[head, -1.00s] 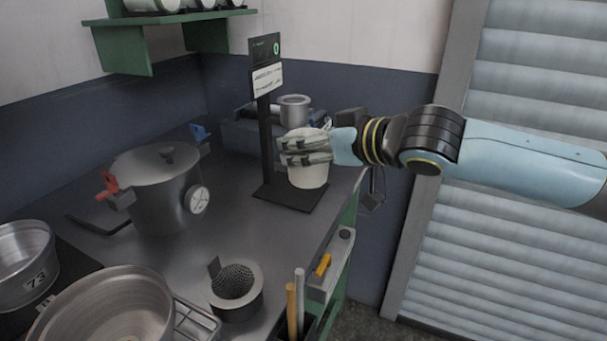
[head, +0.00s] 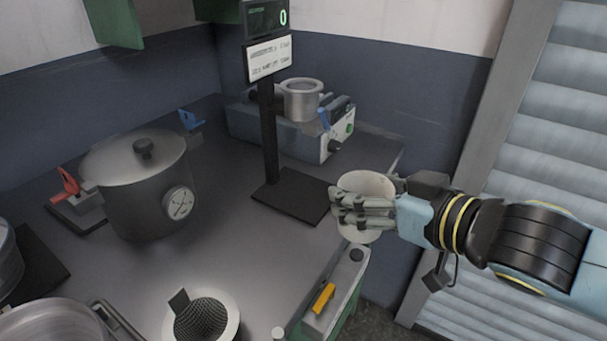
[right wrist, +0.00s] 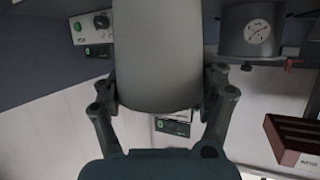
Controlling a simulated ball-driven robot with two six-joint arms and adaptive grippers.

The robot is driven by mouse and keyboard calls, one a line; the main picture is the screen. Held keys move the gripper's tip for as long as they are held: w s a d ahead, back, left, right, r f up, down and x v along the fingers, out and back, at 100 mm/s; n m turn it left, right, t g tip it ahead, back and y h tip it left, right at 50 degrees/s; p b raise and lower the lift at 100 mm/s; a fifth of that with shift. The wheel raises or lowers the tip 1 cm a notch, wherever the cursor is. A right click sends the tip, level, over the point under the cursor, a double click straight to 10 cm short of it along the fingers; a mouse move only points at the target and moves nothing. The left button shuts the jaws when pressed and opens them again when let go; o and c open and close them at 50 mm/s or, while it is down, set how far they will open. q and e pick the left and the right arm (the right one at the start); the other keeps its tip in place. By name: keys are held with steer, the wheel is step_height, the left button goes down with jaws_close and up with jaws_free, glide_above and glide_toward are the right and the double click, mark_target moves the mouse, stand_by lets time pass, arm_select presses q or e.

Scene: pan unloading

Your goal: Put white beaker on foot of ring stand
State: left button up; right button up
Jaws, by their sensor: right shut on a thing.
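The white beaker (head: 366,184) is held upright by my right gripper (head: 362,209), whose fingers close around its side. In the right wrist view the beaker (right wrist: 158,55) fills the middle between the two fingers (right wrist: 160,100). The ring stand's dark flat foot (head: 290,196) lies on the bench with its post (head: 269,130) and display sign rising from it. The foot is bare. In the head view the beaker is right of the foot, by the bench's right edge. My left gripper is not in view.
A lidded pot with a dial (head: 145,190) stands left of the foot. Behind the stand is a grey device (head: 285,135) carrying a metal cup (head: 301,100). A mesh strainer (head: 201,318) sits in front. The bench between pot and foot is clear.

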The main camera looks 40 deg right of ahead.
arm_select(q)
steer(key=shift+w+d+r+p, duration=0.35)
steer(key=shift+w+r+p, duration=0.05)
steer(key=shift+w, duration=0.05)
arm_select(e)
steer(key=shift+w+r+x, duration=0.1)
steer(key=shift+r+x, duration=0.2)
steer(key=shift+x, duration=2.35)
steer(key=shift+w+r+x, duration=0.15)
steer(key=shift+r+x, duration=0.2)
steer(key=shift+x, duration=2.25)
steer(key=shift+w+r+x, duration=0.1)
steer(key=shift+r+x, duration=0.2)
steer(key=shift+x, duration=2.35)
steer(key=shift+f, duration=0.1)
steer(key=o, duration=1.4)
steer(key=shift+c, duration=0.2)
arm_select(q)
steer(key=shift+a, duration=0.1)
